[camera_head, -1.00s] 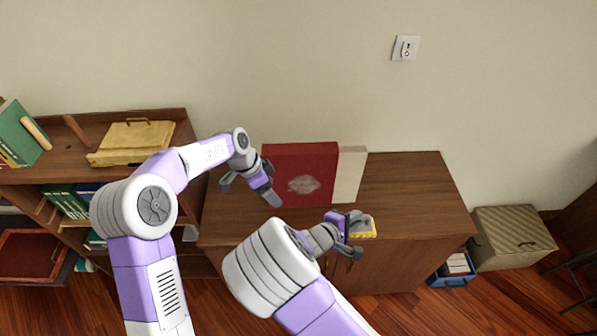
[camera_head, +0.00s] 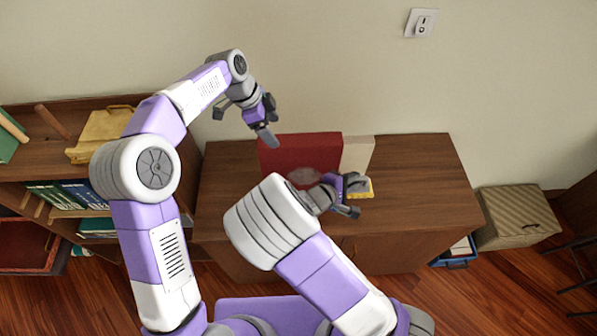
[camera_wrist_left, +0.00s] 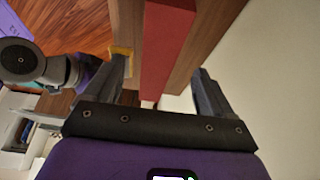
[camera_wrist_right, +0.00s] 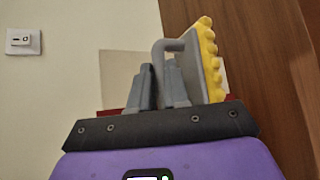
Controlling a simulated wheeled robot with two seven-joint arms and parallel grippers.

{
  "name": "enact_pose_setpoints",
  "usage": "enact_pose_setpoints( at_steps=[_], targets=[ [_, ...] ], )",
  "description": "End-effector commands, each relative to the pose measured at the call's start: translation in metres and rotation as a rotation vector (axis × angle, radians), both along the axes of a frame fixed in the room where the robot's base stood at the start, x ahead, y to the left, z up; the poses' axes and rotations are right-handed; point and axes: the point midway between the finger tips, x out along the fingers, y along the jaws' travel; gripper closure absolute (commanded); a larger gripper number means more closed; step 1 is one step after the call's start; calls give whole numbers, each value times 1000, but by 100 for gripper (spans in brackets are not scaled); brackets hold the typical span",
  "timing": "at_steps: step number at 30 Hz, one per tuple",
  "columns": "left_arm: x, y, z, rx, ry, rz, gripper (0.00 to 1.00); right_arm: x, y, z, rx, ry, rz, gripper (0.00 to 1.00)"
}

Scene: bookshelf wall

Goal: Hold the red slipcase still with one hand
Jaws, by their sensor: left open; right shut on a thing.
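The red slipcase (camera_head: 300,150) stands upright on the wooden cabinet (camera_head: 420,185), its lower front partly hidden by my right arm. My left gripper (camera_head: 246,122) is open and empty, at the slipcase's upper left. In the left wrist view the slipcase's narrow red edge (camera_wrist_left: 165,50) runs between the two open fingers (camera_wrist_left: 163,88), with no clear contact. My right gripper (camera_head: 350,196) is shut on the grey handle (camera_wrist_right: 176,45) of a yellow-edged tool (camera_wrist_right: 208,55), in front of the slipcase. The tool's yellow edge also shows in the head view (camera_head: 367,188).
A cream block (camera_head: 357,153) stands against the slipcase's right side. The wall (camera_head: 330,60) is close behind. A beige box (camera_head: 516,217) stands at right. The cabinet's right top is clear.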

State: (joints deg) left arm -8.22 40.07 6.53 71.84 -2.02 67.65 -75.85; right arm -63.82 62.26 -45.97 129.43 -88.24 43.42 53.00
Motion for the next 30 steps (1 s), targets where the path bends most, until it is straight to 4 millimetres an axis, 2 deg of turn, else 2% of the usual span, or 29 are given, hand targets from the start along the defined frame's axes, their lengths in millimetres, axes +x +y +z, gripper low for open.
enact_pose_setpoints(
  at_steps=[1,15,20,28,30],
  targets=[
    [0,-3,-12,0,1,0,16,0,0,-10,0,0,0,100],
    [0,-30,-74,-1,0,0,16,0,0,-59,0,0,0,100],
    [0,-34,-83,-1,0,1,16,0,0,-65,-1,-1,0,100],
    [0,-34,-82,-1,1,2,16,0,0,-64,-1,-1,0,100],
    [0,-34,-82,-1,-1,1,25,0,0,-64,-1,-1,0,100]
  ],
)
